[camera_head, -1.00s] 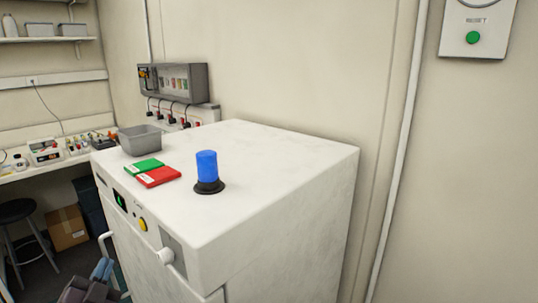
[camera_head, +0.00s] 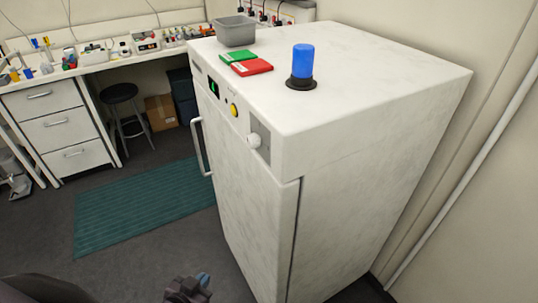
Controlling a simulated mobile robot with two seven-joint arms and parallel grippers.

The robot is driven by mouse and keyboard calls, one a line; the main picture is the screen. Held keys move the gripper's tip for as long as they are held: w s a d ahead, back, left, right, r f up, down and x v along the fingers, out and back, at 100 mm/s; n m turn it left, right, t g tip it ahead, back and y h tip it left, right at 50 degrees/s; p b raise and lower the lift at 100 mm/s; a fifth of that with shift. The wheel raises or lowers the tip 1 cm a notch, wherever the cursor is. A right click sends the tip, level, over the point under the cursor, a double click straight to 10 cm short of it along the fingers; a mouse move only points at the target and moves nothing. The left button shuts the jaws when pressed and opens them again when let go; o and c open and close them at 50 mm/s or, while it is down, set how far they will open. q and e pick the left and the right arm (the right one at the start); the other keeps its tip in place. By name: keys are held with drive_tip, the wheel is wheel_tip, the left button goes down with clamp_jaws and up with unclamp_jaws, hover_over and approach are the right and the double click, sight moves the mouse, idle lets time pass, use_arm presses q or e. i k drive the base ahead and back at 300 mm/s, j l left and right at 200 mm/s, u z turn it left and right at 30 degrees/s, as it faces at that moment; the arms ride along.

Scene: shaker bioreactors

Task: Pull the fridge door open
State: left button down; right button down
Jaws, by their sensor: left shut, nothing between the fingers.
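The white fridge (camera_head: 350,215) stands upright in the middle right of the head view. Its door (camera_head: 240,190) is the front face, seen at a steep angle, and looks closed. A thin dark seam runs down the door's right edge. The vertical bar handle (camera_head: 201,150) is on the door's left side. My left gripper (camera_head: 203,279) is at the bottom edge, partly cut off, shut and empty. It shows well below the handle and apart from it. My right gripper is not in view.
A blue beacon (camera_head: 302,62), green and red boxes (camera_head: 251,67) and a grey bin (camera_head: 236,32) sit on the fridge. A teal mat (camera_head: 140,207) lies on open floor to the left. A stool (camera_head: 120,93) and drawers (camera_head: 60,125) stand behind.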

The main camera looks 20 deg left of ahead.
sight(258, 212)
drive_tip(key=i+j, duration=0.1)
drive_tip(key=j, duration=0.65)
drive_tip(key=j+z, duration=0.1)
drive_tip(key=j, duration=0.65)
drive_tip(key=i+j, duration=0.15)
drive_tip(key=j, duration=0.65)
drive_tip(key=i+j, duration=0.25)
drive_tip(key=j, duration=0.15)
drive_tip(key=i+j, duration=0.25)
drive_tip(key=j, duration=0.15)
